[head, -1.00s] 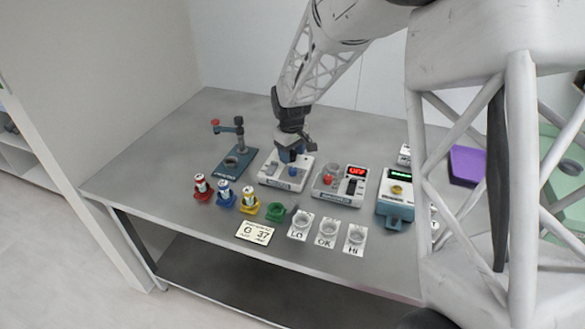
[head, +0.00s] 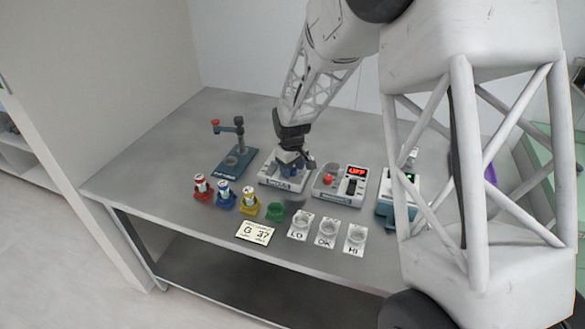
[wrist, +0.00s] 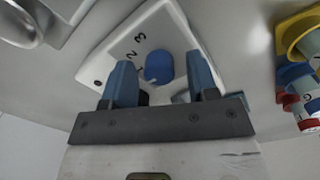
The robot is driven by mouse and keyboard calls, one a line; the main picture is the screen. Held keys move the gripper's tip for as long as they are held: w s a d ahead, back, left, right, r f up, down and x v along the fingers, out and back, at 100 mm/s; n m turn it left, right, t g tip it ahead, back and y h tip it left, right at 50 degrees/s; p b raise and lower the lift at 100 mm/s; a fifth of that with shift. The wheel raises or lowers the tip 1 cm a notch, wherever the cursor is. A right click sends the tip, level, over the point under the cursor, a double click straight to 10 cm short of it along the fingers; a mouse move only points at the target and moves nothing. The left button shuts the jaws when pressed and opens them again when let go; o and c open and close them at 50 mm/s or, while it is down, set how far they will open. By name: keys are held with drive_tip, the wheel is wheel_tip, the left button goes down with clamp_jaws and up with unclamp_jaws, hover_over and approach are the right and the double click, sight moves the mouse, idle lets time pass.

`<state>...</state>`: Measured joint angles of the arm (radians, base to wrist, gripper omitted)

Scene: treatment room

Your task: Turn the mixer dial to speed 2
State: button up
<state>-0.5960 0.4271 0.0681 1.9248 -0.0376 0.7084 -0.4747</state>
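The mixer (head: 270,178) is a pale box on the table. In the wrist view, its white top face (wrist: 120,52) carries the printed marks 2 and 3 beside a round blue dial (wrist: 159,66). My gripper (wrist: 161,62) is open, with one blue finger on each side of the dial. Gaps show between the fingers and the dial, so I see no grip on it. In the head view, my gripper (head: 291,167) is low over the mixer and hides the dial. I cannot tell which mark the dial points to.
Right of the mixer stands a device with a red button and lit display (head: 356,171). Red, blue and yellow holders with vials (head: 224,192) and a green holder (head: 275,210) stand in front. Cups on LO, OK, HI cards (head: 327,232) are nearby. A dark stand (head: 236,155) is to the left.

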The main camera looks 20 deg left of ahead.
drive_tip(key=c, duration=0.8)
drive_tip(key=shift+m, duration=0.3)
drive_tip(key=m, duration=0.3)
drive_tip(key=shift+m, duration=2.6)
drive_tip(key=o, duration=0.9)
